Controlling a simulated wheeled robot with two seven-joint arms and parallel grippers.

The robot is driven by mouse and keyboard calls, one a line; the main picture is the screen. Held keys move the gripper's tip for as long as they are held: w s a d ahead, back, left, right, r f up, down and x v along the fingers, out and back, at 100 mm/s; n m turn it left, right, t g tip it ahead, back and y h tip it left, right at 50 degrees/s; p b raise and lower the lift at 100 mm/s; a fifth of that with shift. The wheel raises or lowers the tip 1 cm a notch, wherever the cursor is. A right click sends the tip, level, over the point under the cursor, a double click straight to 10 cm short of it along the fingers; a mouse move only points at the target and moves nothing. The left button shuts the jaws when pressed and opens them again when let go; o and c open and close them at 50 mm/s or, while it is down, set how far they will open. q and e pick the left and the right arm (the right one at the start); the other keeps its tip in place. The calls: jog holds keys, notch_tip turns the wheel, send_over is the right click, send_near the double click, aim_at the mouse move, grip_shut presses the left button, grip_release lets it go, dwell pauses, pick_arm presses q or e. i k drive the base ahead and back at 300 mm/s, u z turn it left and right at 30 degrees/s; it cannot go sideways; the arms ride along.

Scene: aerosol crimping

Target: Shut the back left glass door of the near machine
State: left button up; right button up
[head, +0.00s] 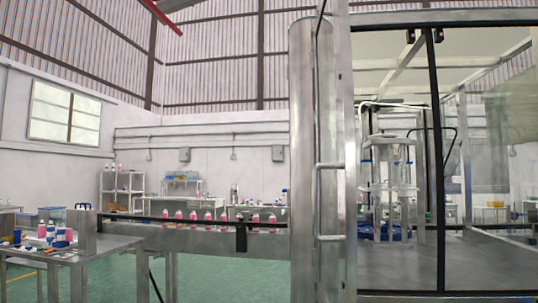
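The near machine (345,120) fills the right half of the head view, with steel posts and dark-framed glass panels. At its left corner a steel-framed door (325,95) with a long bar handle (319,200) is seen almost edge-on. It appears to stand swung out from the machine, though its hinge side is hard to make out. I cannot tell for certain whether this is the back left door. Inside the machine, a filling turret (388,187) stands on the steel deck (400,265). Neither of my grippers is in view.
A conveyor (200,240) carrying several pink cans (193,216) runs from the left to the machine. A steel table (75,250) with bottles and small parts stands at the left. Shelves and benches line the back wall. Green floor (215,280) is open below the conveyor.

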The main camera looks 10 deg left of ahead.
aim_at(335, 212)
jog(key=u, duration=1.45)
jog(key=i, duration=0.75)
jog(key=z, duration=2.05)
